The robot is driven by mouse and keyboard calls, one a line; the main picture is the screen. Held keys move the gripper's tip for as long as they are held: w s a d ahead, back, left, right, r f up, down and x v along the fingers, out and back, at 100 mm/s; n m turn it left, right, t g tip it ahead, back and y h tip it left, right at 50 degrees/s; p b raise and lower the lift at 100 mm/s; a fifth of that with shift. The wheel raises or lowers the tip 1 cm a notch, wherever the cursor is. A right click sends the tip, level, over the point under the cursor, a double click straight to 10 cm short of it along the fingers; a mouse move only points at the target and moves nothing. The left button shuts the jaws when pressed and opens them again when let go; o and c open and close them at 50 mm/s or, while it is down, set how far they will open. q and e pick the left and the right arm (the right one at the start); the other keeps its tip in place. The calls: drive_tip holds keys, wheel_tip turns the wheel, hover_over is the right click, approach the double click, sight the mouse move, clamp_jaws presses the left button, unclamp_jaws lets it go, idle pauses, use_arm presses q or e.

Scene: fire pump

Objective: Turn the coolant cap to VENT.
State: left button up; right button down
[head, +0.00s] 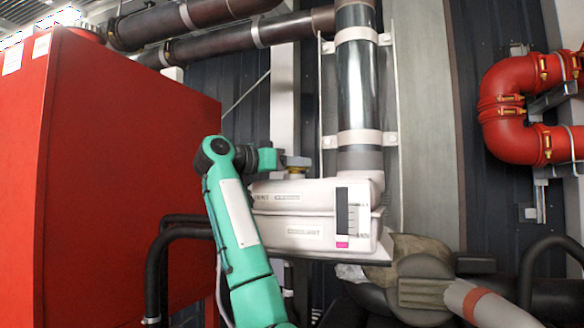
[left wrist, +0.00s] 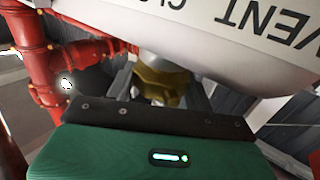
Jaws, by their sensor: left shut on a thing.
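The coolant cap is a small brass-coloured piece (head: 296,173) on top of the white tank (head: 300,232) in the head view. In the left wrist view the same brass cap (left wrist: 163,82) sits between grey fingers, under the pale tank edge. My left gripper (head: 292,161) reaches in from the left and is shut on the cap; it also shows in the left wrist view (left wrist: 160,92). Upside-down lettering (left wrist: 270,15) there reads VENT and part of another word. Which mark the cap points to cannot be told. My right gripper is not in view.
A large red cabinet (head: 120,180) stands at the left. A vertical metal pipe (head: 357,85) rises behind the tank. Black hoses (head: 165,240) run below my left arm. Red pipes (head: 505,125) are at the right. A grey-brown part (head: 425,280) sits right of the tank.

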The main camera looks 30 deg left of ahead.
use_arm(q)
drive_tip(key=shift+m+g+h, duration=0.6)
drive_tip(key=shift+m+h, duration=0.3)
drive_tip(key=shift+h, duration=0.4)
drive_tip(key=shift+g+h, duration=0.3)
drive_tip(key=shift+h, duration=0.1)
drive_tip(key=o, duration=1)
drive_tip(key=shift+w+f, duration=0.1)
